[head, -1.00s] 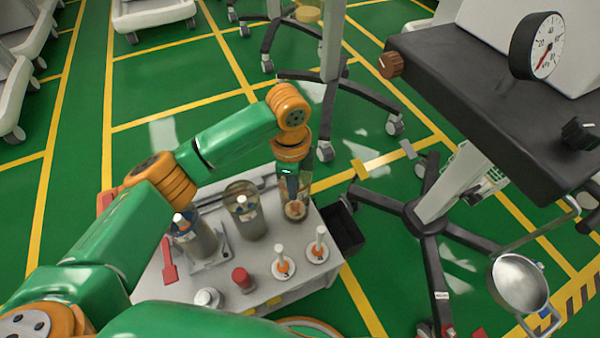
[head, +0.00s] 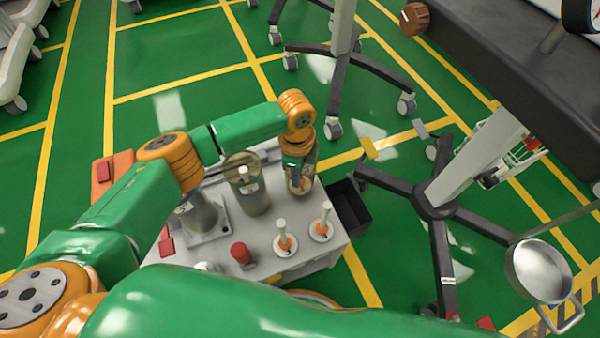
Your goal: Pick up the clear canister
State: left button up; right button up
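A clear canister (head: 306,180) stands at the back right of the white cart top, seen through its transparent wall. My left gripper (head: 299,168) points down at it from above and overlaps its upper part. The fingers are mostly hidden by the wrist and the canister, so I cannot tell whether they are open or touch it. A greyish see-through canister (head: 252,196) with a pale cap stands just left of it. A third, grey canister (head: 203,214) is partly behind my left forearm. My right gripper is not in view.
On the white cart (head: 300,264) stand a red-capped item (head: 241,254) and two white-and-orange posts (head: 284,240) in front of the canisters. A black open bin (head: 350,208) hangs at its right side. A wheeled stand (head: 436,200) and a metal bowl (head: 540,270) are further right.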

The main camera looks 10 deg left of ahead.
pick_arm(q)
grip_shut()
dwell(1.3)
